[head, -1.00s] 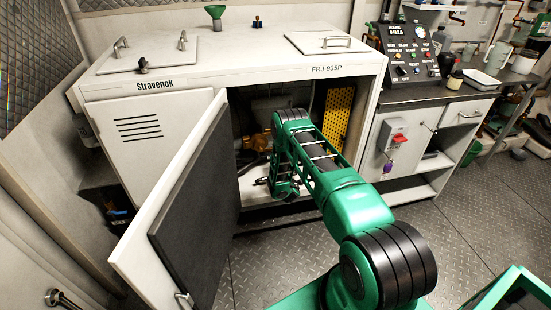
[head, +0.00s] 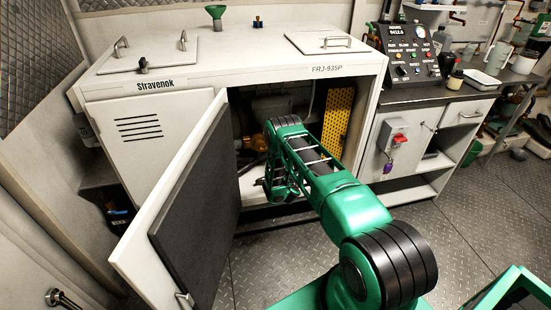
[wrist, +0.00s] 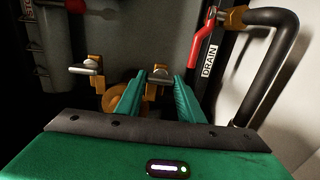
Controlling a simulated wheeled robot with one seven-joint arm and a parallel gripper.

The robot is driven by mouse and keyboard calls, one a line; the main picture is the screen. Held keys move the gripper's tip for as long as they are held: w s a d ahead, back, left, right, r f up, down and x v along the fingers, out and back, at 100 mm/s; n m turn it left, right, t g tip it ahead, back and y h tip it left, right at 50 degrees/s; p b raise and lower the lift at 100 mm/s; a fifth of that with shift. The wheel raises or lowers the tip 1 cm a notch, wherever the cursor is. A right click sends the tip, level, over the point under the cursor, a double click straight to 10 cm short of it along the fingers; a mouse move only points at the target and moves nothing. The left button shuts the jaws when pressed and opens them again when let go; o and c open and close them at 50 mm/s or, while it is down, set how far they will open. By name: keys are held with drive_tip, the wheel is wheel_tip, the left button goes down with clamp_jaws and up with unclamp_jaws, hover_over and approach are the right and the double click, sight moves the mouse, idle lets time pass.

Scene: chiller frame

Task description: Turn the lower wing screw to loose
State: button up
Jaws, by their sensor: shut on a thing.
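A second, similar wing screw (wrist: 87,68) stands to the left, clear of the fingers. The pictures do not clearly show how far either screw is turned. In the head view, my arm reaches through the open front of the white cabinet (head: 330,70), and its end hides the screws there.
In the wrist view, a red handle (wrist: 203,35) by a DRAIN label (wrist: 208,61) and a black hose (wrist: 270,65) are close on the right. In the head view, the cabinet door (head: 180,210) stands open left of my arm. A yellow perforated panel (head: 337,118) is inside right.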

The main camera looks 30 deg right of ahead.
drive_tip(key=shift+a+f, duration=0.1)
drive_tip(key=shift+a, duration=0.2)
drive_tip(key=o, duration=1.1)
drive_tip(key=shift+c, duration=0.2)
drive_tip(key=shift+d, duration=0.15)
drive_tip(key=v, duration=1)
drive_tip(key=shift+s, duration=0.35)
